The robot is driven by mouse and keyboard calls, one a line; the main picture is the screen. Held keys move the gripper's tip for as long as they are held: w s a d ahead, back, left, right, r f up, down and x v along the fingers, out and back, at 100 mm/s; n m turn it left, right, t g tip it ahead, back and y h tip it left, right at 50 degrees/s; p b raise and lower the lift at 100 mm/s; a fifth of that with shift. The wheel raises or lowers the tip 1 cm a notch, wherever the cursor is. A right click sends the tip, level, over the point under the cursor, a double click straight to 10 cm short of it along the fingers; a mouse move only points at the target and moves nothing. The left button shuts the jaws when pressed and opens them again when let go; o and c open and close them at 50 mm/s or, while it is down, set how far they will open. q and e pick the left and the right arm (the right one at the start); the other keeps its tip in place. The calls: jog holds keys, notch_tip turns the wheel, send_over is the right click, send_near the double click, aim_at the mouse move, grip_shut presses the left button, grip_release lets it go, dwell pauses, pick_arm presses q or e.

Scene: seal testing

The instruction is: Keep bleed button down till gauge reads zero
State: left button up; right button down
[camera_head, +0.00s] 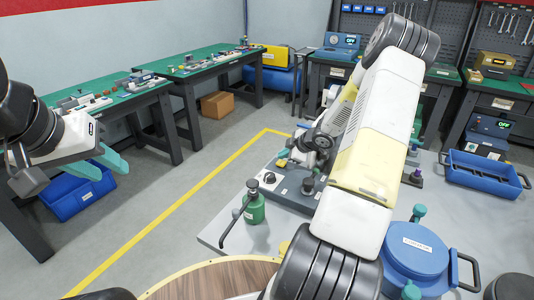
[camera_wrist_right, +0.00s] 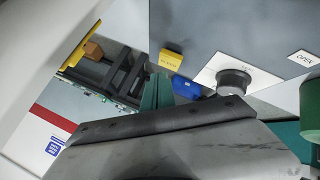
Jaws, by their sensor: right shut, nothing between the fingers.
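The grey test unit (camera_head: 285,197) stands on the pale bench and is partly covered by my right arm. In the right wrist view, a yellow tag reading BLEED (camera_wrist_right: 171,60) sits at the unit's edge. A dark round knob (camera_wrist_right: 233,82) on a white plate is beside it, near an OPEN label (camera_wrist_right: 305,58). My right gripper (camera_wrist_right: 157,92) is shut and empty, its teal fingertips close below the tag; contact with a button cannot be told. The gauge cannot be made out. My left gripper (camera_head: 101,165) is open and empty, away from the unit.
A green bottle (camera_head: 254,208) with a black lever stands at the unit's front left. A blue lidded pot (camera_head: 415,254) is right of my right arm, with a blue tray (camera_head: 484,174) behind it. Green-topped tables (camera_head: 208,68) line the left wall.

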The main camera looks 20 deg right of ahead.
aim_at(283, 163)
jog(key=shift+f, duration=0.1)
dwell(0.5)
jog(key=shift+f, duration=0.3)
jog(key=shift+f, duration=0.5)
dwell(2.7)
dwell(1.4)
jog(key=shift+r, duration=0.9)
jog(key=shift+r, duration=2.5)
jog(key=shift+r, duration=0.1)
